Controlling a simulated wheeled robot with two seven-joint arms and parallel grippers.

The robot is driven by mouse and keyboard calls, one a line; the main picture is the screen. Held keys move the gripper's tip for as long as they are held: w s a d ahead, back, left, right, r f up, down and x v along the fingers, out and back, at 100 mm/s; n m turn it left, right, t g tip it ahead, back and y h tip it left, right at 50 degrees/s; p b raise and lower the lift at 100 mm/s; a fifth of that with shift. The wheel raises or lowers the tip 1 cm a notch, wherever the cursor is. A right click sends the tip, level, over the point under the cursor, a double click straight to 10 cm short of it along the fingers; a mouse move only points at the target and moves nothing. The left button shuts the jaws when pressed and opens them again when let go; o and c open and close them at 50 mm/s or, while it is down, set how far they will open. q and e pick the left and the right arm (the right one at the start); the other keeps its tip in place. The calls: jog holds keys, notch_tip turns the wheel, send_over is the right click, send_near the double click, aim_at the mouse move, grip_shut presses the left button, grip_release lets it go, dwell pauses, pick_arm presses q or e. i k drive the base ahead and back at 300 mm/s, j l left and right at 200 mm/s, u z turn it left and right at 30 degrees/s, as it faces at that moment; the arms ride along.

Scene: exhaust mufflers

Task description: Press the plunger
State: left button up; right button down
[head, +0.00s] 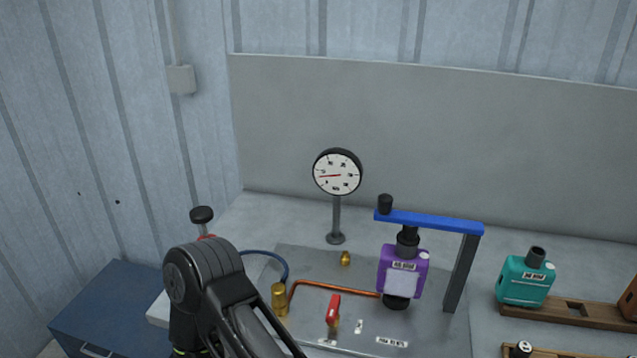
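A plunger with a black round knob (201,215) on a thin rod stands upright at the left end of the bench, with a bit of red below the knob. Its lower part is hidden behind one of my dark arm links, which fills the bottom left. The knob stands clear above the link; I cannot tell whether they touch. Neither gripper's fingers can be seen.
A round dial gauge (337,173) stands on a post behind. A purple muffler (402,271) sits under a blue clamp bar (430,221). A red-handled valve (333,310) and copper pipe are in front. A teal muffler (526,279) stands right. A blue cabinet (105,309) is left.

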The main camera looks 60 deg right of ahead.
aim_at(201, 215)
jog(key=z, duration=1.7)
jog(key=i, duration=0.5)
jog(key=k+j+z, duration=0.1)
jog(key=k+z, duration=0.15)
jog(key=k, duration=0.2)
